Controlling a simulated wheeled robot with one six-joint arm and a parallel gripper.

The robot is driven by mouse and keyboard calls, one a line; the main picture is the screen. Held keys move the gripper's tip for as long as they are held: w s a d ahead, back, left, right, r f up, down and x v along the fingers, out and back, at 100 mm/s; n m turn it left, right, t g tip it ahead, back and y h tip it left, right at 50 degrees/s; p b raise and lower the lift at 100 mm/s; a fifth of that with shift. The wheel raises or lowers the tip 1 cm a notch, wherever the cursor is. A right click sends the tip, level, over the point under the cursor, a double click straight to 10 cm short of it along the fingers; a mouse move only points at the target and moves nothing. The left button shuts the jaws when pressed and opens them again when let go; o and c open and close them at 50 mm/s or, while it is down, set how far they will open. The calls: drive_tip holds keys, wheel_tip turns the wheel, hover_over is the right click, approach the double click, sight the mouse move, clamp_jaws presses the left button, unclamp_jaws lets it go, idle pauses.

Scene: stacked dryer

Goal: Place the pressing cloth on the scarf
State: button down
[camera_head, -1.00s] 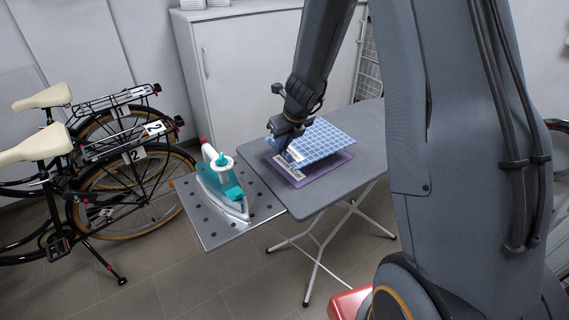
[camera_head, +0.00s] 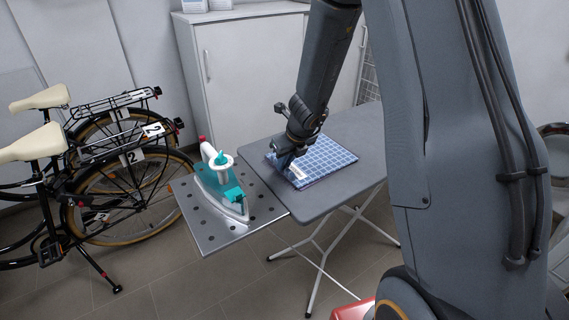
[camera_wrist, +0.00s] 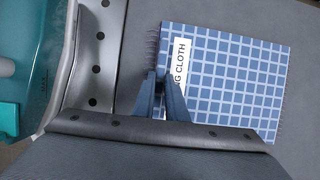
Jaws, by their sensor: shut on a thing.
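The pressing cloth (camera_head: 322,163) is a blue checked square with a white label, lying flat at the left part of the ironing board. It also fills the middle of the wrist view (camera_wrist: 235,85), where its label is partly hidden by a finger. My gripper (camera_head: 288,160) is at the cloth's left edge and is shut on it; its fingers also show in the wrist view (camera_wrist: 165,85). The purple scarf is almost wholly hidden under the cloth; a purplish fringe edge (camera_wrist: 152,48) shows beside the cloth in the wrist view.
The ironing board (camera_head: 285,203) has free room around the cloth. A teal and white iron (camera_head: 222,182) stands on the perforated metal rest (camera_head: 235,225) just left of the cloth. Bicycles (camera_head: 110,185) stand at left, a white cabinet (camera_head: 250,65) behind.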

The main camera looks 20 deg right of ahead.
drive_tip(key=shift+f, duration=0.15)
drive_tip(key=c, duration=1.8)
unclamp_jaws()
drive_tip(key=p+v, duration=0.5)
drive_tip(key=v, duration=0.7)
drive_tip(key=s+r+n+g, duration=0.1)
drive_tip(key=s+r+n, duration=0.1)
drive_tip(key=s+n, duration=0.8)
drive_tip(key=s+a+r+n+g+h, duration=0.1)
drive_tip(key=s+r+n, duration=0.2)
drive_tip(key=s+n, duration=0.7)
drive_tip(key=n, duration=1.2)
drive_tip(key=shift+s+a+g, duration=0.25)
drive_tip(key=shift+g, duration=0.05)
